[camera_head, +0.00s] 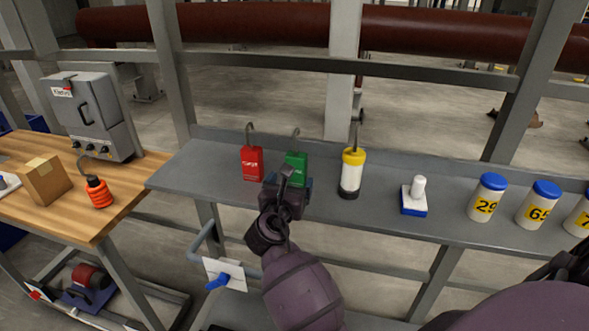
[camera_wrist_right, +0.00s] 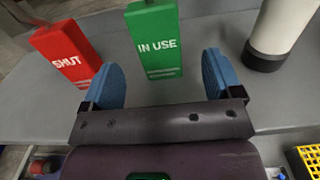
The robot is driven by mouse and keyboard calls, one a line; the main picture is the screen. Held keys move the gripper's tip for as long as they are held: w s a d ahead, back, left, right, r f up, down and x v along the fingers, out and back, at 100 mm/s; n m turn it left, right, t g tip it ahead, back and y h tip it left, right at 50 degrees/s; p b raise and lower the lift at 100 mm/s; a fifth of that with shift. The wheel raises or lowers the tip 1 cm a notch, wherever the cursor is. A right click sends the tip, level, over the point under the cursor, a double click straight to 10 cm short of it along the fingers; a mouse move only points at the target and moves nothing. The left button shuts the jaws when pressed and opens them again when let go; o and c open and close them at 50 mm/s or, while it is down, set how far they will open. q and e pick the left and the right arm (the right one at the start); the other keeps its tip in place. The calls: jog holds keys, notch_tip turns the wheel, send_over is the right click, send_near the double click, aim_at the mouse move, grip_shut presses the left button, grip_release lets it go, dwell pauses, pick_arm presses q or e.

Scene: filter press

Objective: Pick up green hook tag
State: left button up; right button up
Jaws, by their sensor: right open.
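The green hook tag (camera_head: 297,168) stands upright on the grey shelf with a thin hook on top. In the right wrist view the green tag (camera_wrist_right: 154,40) reads "IN USE". My right gripper (camera_head: 288,188) is in front of it and hides its lower part in the head view. In the right wrist view the two blue fingers of my right gripper (camera_wrist_right: 159,75) are spread apart, empty, with the tag showing ahead between them. A red hook tag (camera_head: 252,163) stands to the left; it reads "SHUT" in the right wrist view (camera_wrist_right: 66,55). My left gripper is not in view.
A yellow and white hooked cylinder (camera_head: 351,174) stands close on the right. Further right are a white-knobbed block (camera_head: 415,196) and several blue-lidded jars (camera_head: 487,197). A wooden table (camera_head: 80,217) with a grey box (camera_head: 92,115) is at left.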

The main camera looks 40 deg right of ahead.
aim_at(296, 159)
jog(key=shift+x, duration=3.05)
jog(key=shift+w+a, duration=0.1)
jog(key=shift+w, duration=0.05)
jog(key=shift+r, duration=0.1)
jog(key=shift+c, duration=0.3)
jog(key=c, duration=1)
